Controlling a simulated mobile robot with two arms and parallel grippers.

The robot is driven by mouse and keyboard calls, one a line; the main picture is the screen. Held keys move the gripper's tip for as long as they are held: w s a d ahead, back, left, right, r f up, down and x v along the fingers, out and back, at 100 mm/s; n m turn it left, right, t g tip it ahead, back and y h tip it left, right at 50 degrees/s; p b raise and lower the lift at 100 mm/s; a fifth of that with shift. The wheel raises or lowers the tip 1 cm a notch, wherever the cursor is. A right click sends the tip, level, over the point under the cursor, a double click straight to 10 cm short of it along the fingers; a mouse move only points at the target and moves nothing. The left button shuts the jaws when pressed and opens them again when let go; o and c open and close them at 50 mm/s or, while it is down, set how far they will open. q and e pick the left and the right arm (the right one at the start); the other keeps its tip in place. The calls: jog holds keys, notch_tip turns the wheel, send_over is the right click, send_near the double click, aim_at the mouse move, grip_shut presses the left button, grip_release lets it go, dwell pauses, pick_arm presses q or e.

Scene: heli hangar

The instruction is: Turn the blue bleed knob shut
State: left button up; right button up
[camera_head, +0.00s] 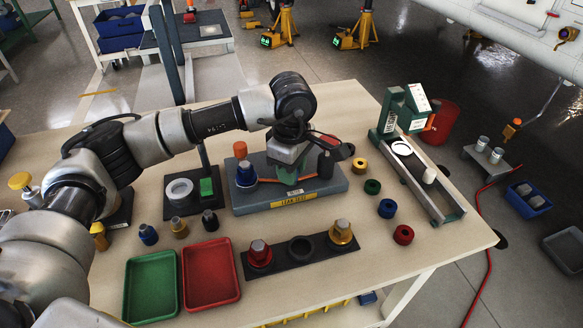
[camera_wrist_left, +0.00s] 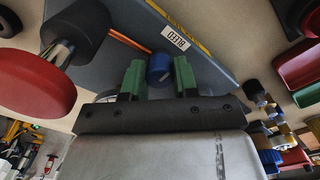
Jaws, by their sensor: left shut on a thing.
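The blue bleed knob (camera_wrist_left: 160,68) shows in the left wrist view, beside a white label reading BLEED (camera_wrist_left: 174,37). My left gripper (camera_wrist_left: 159,77) has one green finger on each side of the knob and is shut on it. In the head view my left gripper (camera_head: 287,172) points down over the middle of the grey-blue leak test block (camera_head: 262,200), and its hand hides the knob. I cannot tell how far the knob is turned. My right gripper is in neither view.
A blue fitting (camera_head: 246,175) stands at the block's left end and a dark post (camera_head: 326,165) at its right. Green (camera_head: 150,287) and red (camera_head: 210,274) trays and a dark strip with fittings (camera_head: 300,265) lie in front. Coloured rings (camera_head: 372,187) lie to the right.

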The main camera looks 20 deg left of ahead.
pick_arm(q)
jog(key=o, duration=0.9)
jog(key=shift+o, duration=0.2)
jog(key=shift+w+r, duration=0.1)
jog(key=shift+r, duration=0.45)
notch_tip(320, 180, up, 10)
jog(key=shift+p, duration=0.45)
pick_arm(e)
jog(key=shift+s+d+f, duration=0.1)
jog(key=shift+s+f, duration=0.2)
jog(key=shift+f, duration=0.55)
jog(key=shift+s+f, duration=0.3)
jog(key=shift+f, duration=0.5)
pick_arm(q)
jog(key=shift+f, duration=0.15)
